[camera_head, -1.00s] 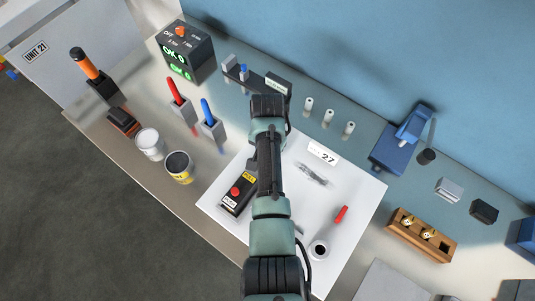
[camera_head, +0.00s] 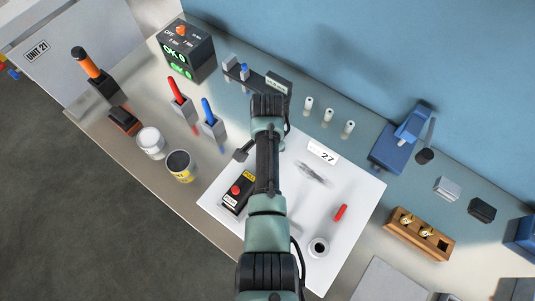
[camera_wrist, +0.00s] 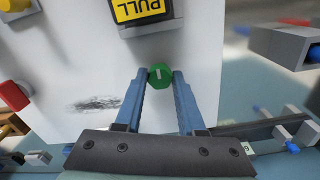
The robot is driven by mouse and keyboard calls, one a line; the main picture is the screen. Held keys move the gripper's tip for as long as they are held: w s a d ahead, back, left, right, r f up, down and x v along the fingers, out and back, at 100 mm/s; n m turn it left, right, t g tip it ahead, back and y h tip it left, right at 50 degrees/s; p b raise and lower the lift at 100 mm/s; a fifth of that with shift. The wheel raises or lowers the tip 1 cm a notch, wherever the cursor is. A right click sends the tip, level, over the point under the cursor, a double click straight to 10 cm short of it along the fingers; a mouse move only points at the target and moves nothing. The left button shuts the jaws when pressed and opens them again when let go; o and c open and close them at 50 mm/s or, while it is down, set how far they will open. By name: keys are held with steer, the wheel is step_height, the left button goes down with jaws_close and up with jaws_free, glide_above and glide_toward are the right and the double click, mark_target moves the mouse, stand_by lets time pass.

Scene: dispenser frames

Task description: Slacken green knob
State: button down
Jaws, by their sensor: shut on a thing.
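The green knob (camera_wrist: 160,75) shows in the wrist view as a small green disc with a pale line on its face. The two blue fingers of my gripper (camera_wrist: 160,80) are shut on it, one on each side. A box with a yellow PULL label (camera_wrist: 143,10) is close by, at the top of that view. In the head view this dark box (camera_head: 237,193), with a red button, lies on the white sheet left of my arm. My arm hides the knob and my fingertips there. How the knob is mounted cannot be told.
Red (camera_head: 179,94) and blue (camera_head: 209,118) handled tools stand at left. White pegs (camera_head: 328,116) and a blue device (camera_head: 398,145) are at right.

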steer(key=shift+w+r, duration=0.1)
steer(key=c, duration=0.5)
jaws_free()
step_height(320, 180, up, 13)
steer(key=b, duration=0.2)
stand_by(0.4)
